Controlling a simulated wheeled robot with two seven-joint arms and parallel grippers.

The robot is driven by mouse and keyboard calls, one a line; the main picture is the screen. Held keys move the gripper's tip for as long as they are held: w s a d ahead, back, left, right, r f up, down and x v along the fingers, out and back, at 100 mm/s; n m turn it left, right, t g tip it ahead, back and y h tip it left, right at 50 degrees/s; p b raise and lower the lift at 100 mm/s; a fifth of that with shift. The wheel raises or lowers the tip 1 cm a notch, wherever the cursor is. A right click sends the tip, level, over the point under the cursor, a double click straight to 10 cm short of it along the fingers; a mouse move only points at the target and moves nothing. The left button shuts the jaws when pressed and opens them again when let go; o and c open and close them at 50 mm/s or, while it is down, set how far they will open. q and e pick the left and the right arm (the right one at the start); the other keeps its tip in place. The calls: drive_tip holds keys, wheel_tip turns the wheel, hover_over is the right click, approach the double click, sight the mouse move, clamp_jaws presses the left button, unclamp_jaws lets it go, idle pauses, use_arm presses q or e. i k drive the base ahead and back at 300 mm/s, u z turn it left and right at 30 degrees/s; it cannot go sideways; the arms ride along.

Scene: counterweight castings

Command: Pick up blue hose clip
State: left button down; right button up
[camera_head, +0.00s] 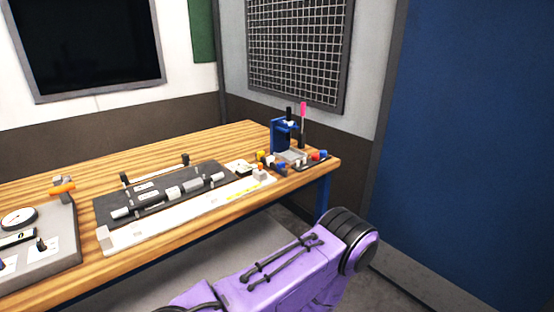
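At the right end of the wooden bench (130,166) is a cluster of small coloured parts. In it I see a small blue piece (323,155) beside a red one (316,157) near the bench's right corner. The blue piece may be the blue hose clip, but it is too small to tell. A taller blue upright fixture (278,138) stands just behind the cluster. Neither gripper is in view. A purple arm link of mine shows at the bottom, in front of the bench, with its hand out of sight.
A black tray (105,208) with grey cylindrical parts and a pale strip (150,230) lie mid-bench. A grey panel with a dial (20,217) is at the left. A pink-topped rod (303,112) stands by the blue fixture. A blue wall panel (480,150) is on the right.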

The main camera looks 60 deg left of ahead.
sight(280, 164)
drive_tip(key=u, duration=0.65)
drive_tip(key=i, duration=0.95)
drive_tip(key=u, duration=1.05)
